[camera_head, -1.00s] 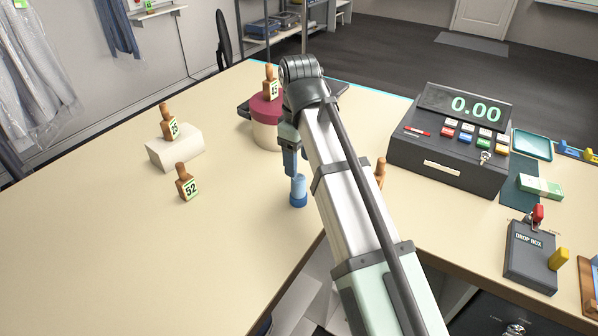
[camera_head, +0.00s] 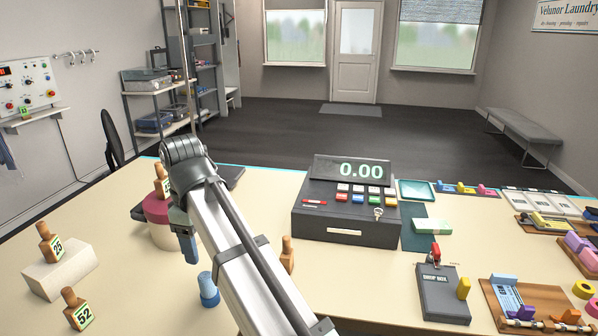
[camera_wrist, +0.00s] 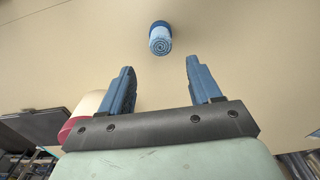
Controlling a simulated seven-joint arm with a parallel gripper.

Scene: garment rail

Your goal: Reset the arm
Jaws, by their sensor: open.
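My gripper (camera_wrist: 159,82) is open and empty in the wrist view, its two blue fingers apart. In the head view my gripper (camera_head: 188,248) hangs from the arm over the counter (camera_head: 135,290), its fingertips partly merged in one outline. A small blue cylinder (camera_head: 208,290) stands on the counter below and to the right of the fingers. It also shows beyond the fingertips in the wrist view (camera_wrist: 160,40), with a rolled-looking end and clear of both fingers.
A round maroon-and-cream box (camera_head: 160,225) with a tagged wooden peg stands close behind my gripper. Tagged pegs 25 (camera_head: 50,243) and 52 (camera_head: 77,310) are at left, 25 on a white block (camera_head: 62,270). The cash register (camera_head: 345,215) and drop box (camera_head: 443,293) are at right.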

